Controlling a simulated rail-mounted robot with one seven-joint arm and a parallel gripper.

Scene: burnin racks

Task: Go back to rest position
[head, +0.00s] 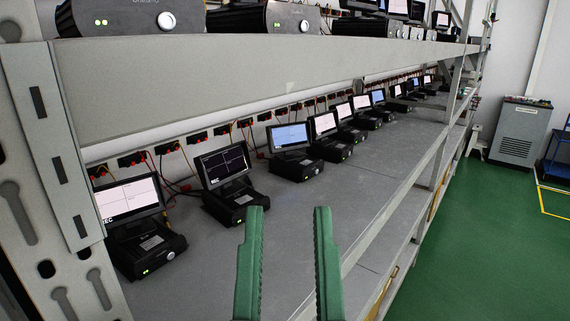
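My gripper (288,212) shows at the bottom middle of the head view as two green fingers pointing up and away. The fingers are apart with nothing between them, so it is open and empty. It appears in front of the grey shelf (370,158) of the rack, near the shelf's front edge. I cannot tell its exact height over the shelf. The rest of my arm is out of view.
Several black devices with screens, such as the nearest one (132,200), stand in a row along the shelf's back. A rack upright (30,110) is close on the left. A grey cabinet (519,133) stands far right. The green floor (490,245) is clear.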

